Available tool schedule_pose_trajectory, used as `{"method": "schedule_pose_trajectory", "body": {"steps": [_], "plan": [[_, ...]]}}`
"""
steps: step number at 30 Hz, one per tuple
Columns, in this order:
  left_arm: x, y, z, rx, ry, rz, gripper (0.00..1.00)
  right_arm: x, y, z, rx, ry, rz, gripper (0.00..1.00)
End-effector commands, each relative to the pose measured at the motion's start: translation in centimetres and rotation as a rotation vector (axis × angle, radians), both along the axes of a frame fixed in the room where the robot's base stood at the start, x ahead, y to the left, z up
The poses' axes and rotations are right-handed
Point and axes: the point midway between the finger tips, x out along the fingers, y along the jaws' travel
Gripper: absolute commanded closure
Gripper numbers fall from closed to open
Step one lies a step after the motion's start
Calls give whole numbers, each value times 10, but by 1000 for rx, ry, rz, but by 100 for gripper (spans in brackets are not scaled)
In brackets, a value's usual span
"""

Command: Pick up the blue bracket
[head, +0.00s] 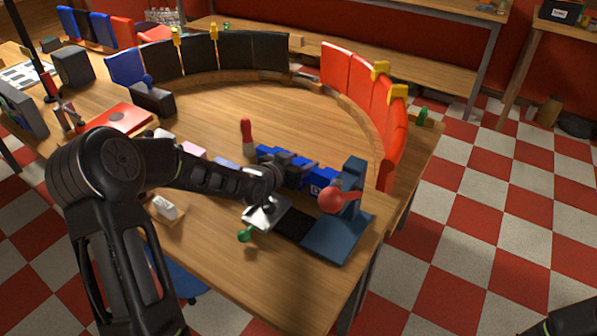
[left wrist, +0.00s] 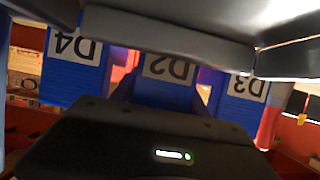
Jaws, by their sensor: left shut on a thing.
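My left gripper (head: 288,167) reaches in at the row of blue bins (head: 322,174) near the table's right side. I cannot pick out the blue bracket with certainty. In the left wrist view, blue bins labelled D4 (left wrist: 72,72), D2 (left wrist: 165,90) and D3 (left wrist: 240,100) appear upside down, close beyond the dark gripper parts. Only a dark piece of my right arm shows at the lower right of the head view; its gripper is out of sight.
A blue-grey stand (head: 338,232) with a red ball (head: 331,200) is just right of the gripper. A red-topped peg (head: 247,135) and a green knob (head: 245,235) are close by. Curved red panels (head: 392,130) edge the table; the round wooden middle is mostly clear.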

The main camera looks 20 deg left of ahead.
Motion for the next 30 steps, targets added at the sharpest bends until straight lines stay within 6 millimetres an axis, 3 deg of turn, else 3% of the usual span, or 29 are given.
{"method": "schedule_pose_trajectory", "body": {"steps": [11, 24, 30], "plan": [[1, 0, 8, 1, -3, 1, 90, 0, 0, -1, 0, 0, 0, 64], [0, 1, 86, 2, -4, 1, 90, 0, 0, 3, 0, 0, 0, 64], [0, 0, 101, 1, -1, 0, 90, 0, 0, 6, 0, 0, 0, 64]]}}
